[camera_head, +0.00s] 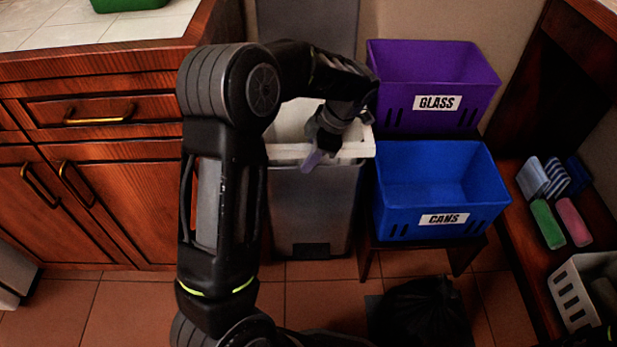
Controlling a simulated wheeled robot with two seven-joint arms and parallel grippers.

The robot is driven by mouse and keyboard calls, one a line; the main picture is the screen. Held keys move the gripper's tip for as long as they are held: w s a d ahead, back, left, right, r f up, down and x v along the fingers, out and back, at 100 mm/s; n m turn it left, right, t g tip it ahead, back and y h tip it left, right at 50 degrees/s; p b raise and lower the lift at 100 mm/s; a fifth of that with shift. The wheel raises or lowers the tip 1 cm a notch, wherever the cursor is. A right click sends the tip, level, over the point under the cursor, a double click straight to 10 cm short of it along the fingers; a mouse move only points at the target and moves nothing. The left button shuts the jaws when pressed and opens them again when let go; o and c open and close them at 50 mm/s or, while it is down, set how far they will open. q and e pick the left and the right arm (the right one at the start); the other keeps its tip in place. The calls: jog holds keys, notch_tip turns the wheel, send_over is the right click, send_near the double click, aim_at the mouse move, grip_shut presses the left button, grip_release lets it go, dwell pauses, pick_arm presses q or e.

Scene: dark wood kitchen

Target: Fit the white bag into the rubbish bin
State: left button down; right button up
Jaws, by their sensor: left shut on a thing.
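The grey rubbish bin (312,205) stands on the floor against the wall, with its lid (340,25) raised behind it. The white bag (290,124) is at the bin's open top, and its white rim lies along the front and right edges. My left gripper (314,158) is over the front rim, shut on the white bag's edge. My left arm covers the left side of the bin and part of the bag. How far the bag reaches down inside is hidden. My right gripper is not in view.
A purple GLASS crate (404,108) and a blue CANS crate (400,216) stand right of the bin. A black bag (420,312) lies on the floor in front. Wooden drawers (95,110) are at left. A shelf at right holds cloths (545,178), sponges (547,224) and a pale basket (568,296).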

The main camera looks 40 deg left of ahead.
aim_at(304, 181)
pick_arm(q)
jog(key=shift+f+b, duration=0.95)
jog(key=shift+f, duration=2.05)
jog(key=shift+f+b, duration=0.35)
jog(key=c, duration=1.2)
grip_release()
jog(key=shift+r, duration=0.1)
jog(key=shift+r, duration=0.15)
